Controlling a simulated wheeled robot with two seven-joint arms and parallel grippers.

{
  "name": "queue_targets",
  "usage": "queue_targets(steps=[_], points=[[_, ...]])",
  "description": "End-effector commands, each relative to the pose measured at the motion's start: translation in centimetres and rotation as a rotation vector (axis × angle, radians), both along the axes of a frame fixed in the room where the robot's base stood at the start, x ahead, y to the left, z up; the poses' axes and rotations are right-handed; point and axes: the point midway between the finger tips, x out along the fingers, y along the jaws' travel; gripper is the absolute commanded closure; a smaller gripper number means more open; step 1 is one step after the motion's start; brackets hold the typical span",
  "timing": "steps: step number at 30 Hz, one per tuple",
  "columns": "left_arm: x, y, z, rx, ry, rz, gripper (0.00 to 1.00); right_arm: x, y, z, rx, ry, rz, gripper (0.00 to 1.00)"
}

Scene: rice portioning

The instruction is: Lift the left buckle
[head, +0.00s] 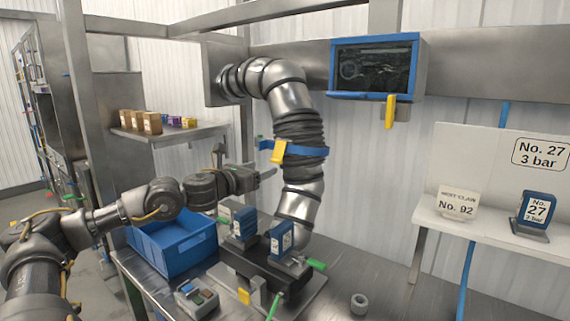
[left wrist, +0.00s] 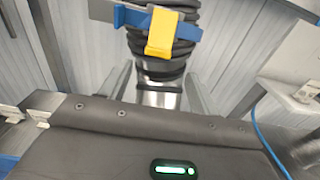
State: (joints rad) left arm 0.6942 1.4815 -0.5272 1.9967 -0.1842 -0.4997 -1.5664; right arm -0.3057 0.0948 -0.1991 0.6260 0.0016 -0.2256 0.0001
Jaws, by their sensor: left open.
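A yellow buckle (head: 279,151) sits on a blue strap (head: 310,152) around the black ribbed part of the steel pipe. In the left wrist view the buckle (left wrist: 161,30) and strap (left wrist: 184,31) are above the space between my fingers. My left gripper (head: 267,173) is open and empty, just left of the pipe and a little below the buckle, apart from it. In the left wrist view the fingers of my left gripper (left wrist: 157,88) stand apart with the pipe beyond them. My right gripper is in neither view.
A blue bin (head: 172,248) and blue-faced devices (head: 282,240) stand on the steel bench below. A blue-framed box (head: 376,68) with a yellow handle hangs at upper right. A shelf (head: 178,133) with small boxes is behind my left arm.

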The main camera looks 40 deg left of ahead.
Motion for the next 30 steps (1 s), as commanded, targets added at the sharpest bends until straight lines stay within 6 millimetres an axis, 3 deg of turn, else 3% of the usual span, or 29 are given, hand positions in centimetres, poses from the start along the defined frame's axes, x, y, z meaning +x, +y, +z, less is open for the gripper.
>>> queue_targets(steps=[5, 12, 18, 30], points=[[2.2, 0.2, 0.4, -0.007, 0.0, 0.002, 0.38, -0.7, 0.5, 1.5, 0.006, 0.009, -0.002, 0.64], [7.0, 0.1, 0.4, -0.008, 0.0, 0.0, 0.38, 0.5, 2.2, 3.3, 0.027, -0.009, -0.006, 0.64], [9.6, 0.1, 0.2, -0.006, 0.0, -0.001, 0.38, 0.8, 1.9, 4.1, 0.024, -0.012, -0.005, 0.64], [10.5, 0.1, -0.1, -0.003, 0.001, -0.001, 0.38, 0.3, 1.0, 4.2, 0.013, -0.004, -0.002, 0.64]])
